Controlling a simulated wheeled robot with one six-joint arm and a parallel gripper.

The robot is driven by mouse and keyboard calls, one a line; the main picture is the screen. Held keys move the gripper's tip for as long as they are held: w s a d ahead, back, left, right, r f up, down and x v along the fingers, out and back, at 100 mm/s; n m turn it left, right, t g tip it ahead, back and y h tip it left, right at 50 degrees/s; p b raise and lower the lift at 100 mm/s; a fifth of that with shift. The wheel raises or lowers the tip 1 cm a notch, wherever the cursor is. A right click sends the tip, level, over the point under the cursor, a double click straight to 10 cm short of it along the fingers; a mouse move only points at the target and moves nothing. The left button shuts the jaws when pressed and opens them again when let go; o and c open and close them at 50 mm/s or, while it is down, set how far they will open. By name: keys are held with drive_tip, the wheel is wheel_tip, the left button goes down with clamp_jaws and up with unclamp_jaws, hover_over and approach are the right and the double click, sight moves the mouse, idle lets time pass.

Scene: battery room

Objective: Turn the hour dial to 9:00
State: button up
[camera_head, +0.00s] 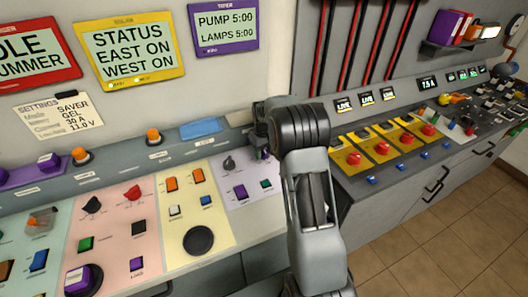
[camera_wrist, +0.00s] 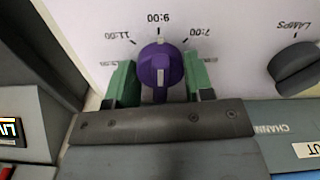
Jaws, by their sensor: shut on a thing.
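The hour dial (camera_wrist: 160,68) is a round purple knob with a raised grip bar and a white line on it. In the wrist view its printed scale appears upside down, with 9:00 straight above the knob, 11:00 at upper left and 7:00 at upper right. The bar lies nearly in line with the 9:00 mark. The white line shows on the bar's lower part. My gripper (camera_wrist: 160,82) has its green fingers on either side of the knob, shut on it. In the head view my arm mostly hides the dial and fingers.
A dark grey LAMPS knob (camera_wrist: 296,68) stands to the right in the wrist view. The timer screen (camera_head: 224,27) reads PUMP 5:00, LAMPS 5:00. Switches and knobs crowd the sloped console; red buttons (camera_head: 354,159) on yellow plates lie right of my arm.

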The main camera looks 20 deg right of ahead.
drive_tip(key=shift+n, duration=0.3)
idle(0.4)
drive_tip(key=o, duration=0.9)
drive_tip(key=shift+o, duration=0.2)
wheel_tip(320, 180, up, 14)
drive_tip(key=shift+b, duration=0.3)
drive_tip(key=shift+f, duration=0.1)
